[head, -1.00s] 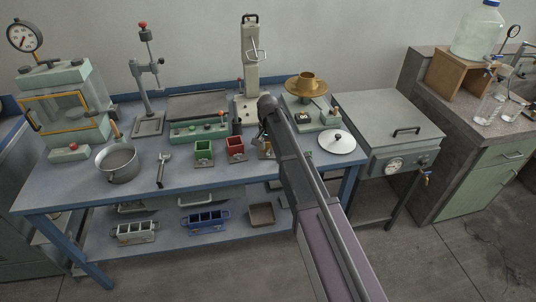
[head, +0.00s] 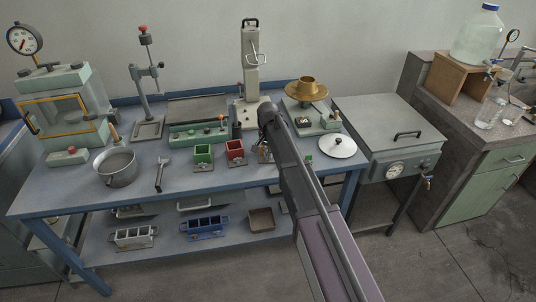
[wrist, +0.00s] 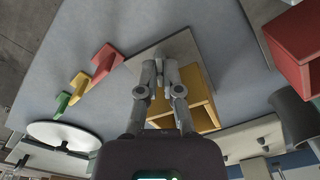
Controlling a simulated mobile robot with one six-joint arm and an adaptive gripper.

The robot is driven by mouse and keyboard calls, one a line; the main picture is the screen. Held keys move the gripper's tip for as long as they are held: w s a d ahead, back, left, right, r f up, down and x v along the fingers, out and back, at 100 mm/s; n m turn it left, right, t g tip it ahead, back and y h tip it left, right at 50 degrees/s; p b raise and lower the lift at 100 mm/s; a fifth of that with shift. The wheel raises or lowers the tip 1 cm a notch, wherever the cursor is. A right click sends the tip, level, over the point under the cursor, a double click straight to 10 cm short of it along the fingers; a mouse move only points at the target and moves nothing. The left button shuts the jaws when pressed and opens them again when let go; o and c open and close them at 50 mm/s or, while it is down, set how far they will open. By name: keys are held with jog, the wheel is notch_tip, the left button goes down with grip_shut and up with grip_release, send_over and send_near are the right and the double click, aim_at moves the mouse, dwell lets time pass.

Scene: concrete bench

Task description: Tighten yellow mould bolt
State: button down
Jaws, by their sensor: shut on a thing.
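The yellow mould (wrist: 200,100) stands on a grey base plate (wrist: 197,48) in the wrist view. In the head view it is mostly hidden behind my arm. My gripper (wrist: 166,62) reaches over the plate along the mould's side. Its fingers are close together, shut on the mould's bolt, which they hide. In the head view my gripper is also mostly hidden by my arm. The red mould (head: 235,151) and green mould (head: 203,153) stand in a row to its left. The red mould also shows at the upper right of the wrist view (wrist: 292,42).
A white round lid (head: 338,147) lies to the right of my arm. A wrench (head: 161,174) and a pot (head: 116,166) are farther left.

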jog(key=shift+m, duration=0.4)
jog(key=c, duration=0.8)
grip_release()
jog(key=shift+n, duration=0.3)
jog(key=shift+r+p, duration=0.35)
notch_tip(320, 180, up, 13)
jog(key=p, duration=1.3)
